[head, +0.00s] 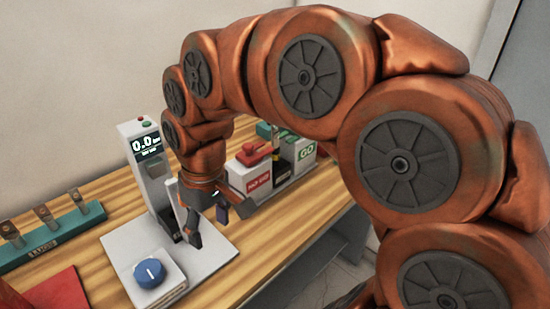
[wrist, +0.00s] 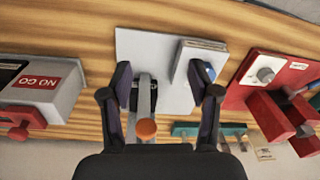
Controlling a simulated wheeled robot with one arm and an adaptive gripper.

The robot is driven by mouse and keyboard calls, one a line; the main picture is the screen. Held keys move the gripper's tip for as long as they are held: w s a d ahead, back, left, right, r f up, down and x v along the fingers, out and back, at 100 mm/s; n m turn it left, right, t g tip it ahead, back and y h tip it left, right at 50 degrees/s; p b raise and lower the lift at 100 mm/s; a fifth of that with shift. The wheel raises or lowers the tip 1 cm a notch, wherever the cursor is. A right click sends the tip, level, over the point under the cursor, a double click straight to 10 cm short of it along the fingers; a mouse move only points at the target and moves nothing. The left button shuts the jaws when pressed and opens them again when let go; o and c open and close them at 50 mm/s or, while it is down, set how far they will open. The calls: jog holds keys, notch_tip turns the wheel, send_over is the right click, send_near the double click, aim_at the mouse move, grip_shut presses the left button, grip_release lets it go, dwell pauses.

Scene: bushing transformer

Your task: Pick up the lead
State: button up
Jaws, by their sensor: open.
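I cannot make out a thing that is surely the lead in either view. My gripper (head: 208,224) is open above the white base plate (head: 217,258), beside the upright gauge (head: 147,160) that reads 0.0. In the wrist view its two dark fingers (wrist: 163,85) are spread over the white plate (wrist: 162,50). A grey upright piece with an orange rounded end (wrist: 146,129) shows between the fingers, nearer the left one; I cannot tell whether it is touched. My arm and gripper hide part of the bench.
A block with a blue knob (head: 150,273) stands at the plate's front. A teal rack labelled LUGS (head: 52,238) holds several lugs at left. NO GO (head: 258,183) and GO (head: 306,150) boxes stand behind right. A red fixture (wrist: 285,100) is right in the wrist view.

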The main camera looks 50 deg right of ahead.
jog(key=w+d+r+t, duration=0.2)
jog(key=w+d+r, duration=0.3)
jog(key=w+d, duration=0.4)
jog(key=r+m+t, duration=0.1)
jog(key=m+t, duration=0.1)
send_over(276, 127)
jog(key=s, duration=0.3)
jog(key=shift+h, duration=0.4)
jog(key=shift+w+p+x, duration=0.2)
jog(key=shift+p+x, duration=1.1)
jog(key=shift+x, duration=2.5)
jog(key=shift+r, duration=0.1)
grip_shut()
